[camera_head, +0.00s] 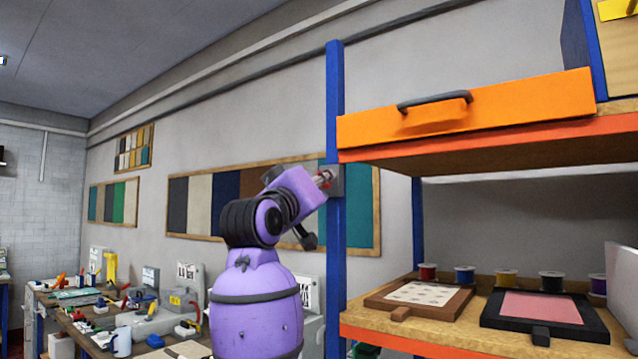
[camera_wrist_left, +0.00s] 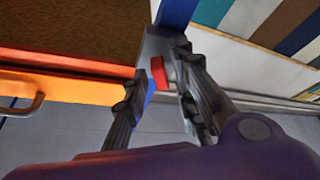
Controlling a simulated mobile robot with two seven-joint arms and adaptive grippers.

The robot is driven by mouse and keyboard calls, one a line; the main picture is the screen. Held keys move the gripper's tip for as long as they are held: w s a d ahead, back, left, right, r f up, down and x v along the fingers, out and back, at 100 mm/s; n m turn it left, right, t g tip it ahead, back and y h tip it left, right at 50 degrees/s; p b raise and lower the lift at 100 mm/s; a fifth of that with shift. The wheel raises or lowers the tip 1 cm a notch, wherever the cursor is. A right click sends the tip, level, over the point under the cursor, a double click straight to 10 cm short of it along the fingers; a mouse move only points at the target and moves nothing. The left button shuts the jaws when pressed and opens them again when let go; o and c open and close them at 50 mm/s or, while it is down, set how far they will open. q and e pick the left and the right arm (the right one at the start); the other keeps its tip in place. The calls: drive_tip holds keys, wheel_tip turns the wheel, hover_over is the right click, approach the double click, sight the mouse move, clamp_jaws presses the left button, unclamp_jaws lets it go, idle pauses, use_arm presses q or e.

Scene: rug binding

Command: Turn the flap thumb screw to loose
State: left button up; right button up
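The thumb screw is a red piece (camera_wrist_left: 161,72) on a grey block at the blue post. A bit of its red shows in the head view (camera_head: 325,181), partly hidden by my fingers. The grey block (camera_head: 337,181) sits on the post just below the orange flap (camera_head: 480,108), which has a dark handle. My left gripper (camera_wrist_left: 160,84) is at the block, its two dark fingers apart on either side of the red piece. I cannot tell whether either finger touches it. The screw's turned position is not clear. My right gripper is in neither view.
The blue post (camera_head: 335,100) stands right beside my left gripper. The lower shelf (camera_head: 390,338) holds a brown-framed board (camera_head: 415,297), a black-framed pink board (camera_head: 540,307) and several spools. A cluttered bench (camera_head: 95,335) stands at the left.

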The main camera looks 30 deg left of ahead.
use_arm(q)
clamp_jaws()
drive_tip(key=shift+a+m+t+h, duration=0.15)
drive_tip(key=shift+m+h, duration=0.2)
drive_tip(key=shift+m, duration=0.5)
drive_tip(key=shift+m+t+h, duration=0.15)
drive_tip(key=shift+m+h, duration=0.2)
drive_tip(key=shift+m, duration=0.5)
drive_tip(key=shift+o, duration=1.7)
unclamp_jaws()
drive_tip(key=v, duration=1.2)
drive_tip(key=shift+f, duration=0.1)
